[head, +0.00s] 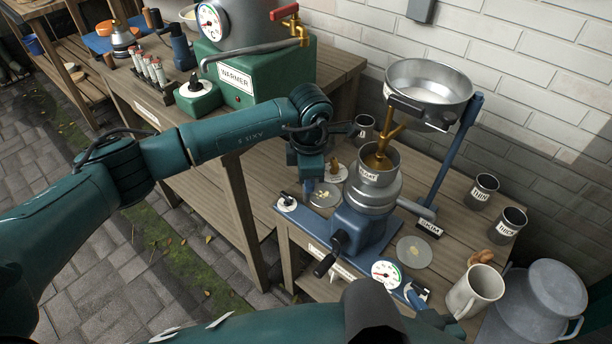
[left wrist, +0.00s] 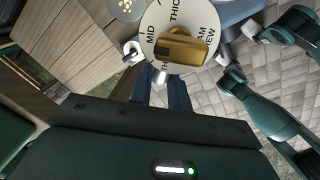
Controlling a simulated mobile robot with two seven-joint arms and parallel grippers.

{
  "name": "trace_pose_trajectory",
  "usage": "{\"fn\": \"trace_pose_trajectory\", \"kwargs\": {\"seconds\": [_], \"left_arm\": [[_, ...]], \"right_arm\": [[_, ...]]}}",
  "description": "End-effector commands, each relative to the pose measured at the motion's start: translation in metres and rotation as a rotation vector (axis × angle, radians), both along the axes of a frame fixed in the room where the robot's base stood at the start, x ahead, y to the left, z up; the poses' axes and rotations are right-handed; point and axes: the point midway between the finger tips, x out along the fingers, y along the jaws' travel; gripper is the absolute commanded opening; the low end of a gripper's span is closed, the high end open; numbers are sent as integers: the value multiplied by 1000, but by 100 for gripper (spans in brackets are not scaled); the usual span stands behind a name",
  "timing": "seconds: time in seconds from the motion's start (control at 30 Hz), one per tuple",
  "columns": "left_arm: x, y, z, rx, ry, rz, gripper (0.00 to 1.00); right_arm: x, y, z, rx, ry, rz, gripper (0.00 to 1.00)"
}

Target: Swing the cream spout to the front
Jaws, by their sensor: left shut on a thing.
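The cream separator (head: 372,190) stands on the bench in the head view, with a blue body and steel bowl. Its grey tube by the SKIM label (head: 430,228) points right; I cannot pick out the cream spout, and my gripper covers that side. A white dial (head: 333,174) bears a brass knob.
A supply pan (head: 430,78) with a brass tap hangs over the separator on a blue post. A crank (head: 325,264) sticks out in front. A green warmer (head: 240,82) is behind.

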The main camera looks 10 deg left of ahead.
Motion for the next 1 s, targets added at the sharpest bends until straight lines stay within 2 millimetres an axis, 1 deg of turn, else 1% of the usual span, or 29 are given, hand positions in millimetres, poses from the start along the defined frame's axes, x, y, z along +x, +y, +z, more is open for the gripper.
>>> {"fn": "trace_pose_trajectory", "kwargs": {"seconds": [0.1,0.13,0.3,0.4,0.63,0.73,0.87,1.0], "left_arm": [[-1,-1,0,0,4,-1,0],[-1,-1,0,0,4,-1,19],[-1,-1,0,-1,4,-2,33],[-1,-1,0,-1,4,-3,39],[-1,0,1,-1,3,-3,39],[-1,-1,8,-2,1,-3,39],[-2,-1,29,-1,-1,-4,39],[-5,-2,61,-2,-4,-5,39]], "right_arm": [[-1,0,0,-1,1,3,36],[-1,0,0,-1,1,3,36],[-1,0,-1,-4,1,5,36],[-1,0,-1,-4,2,5,36],[-2,1,-1,-4,3,7,36],[-2,1,-2,-4,3,7,36],[-2,1,-3,-4,3,7,36],[-2,1,-4,-1,4,6,36]]}}
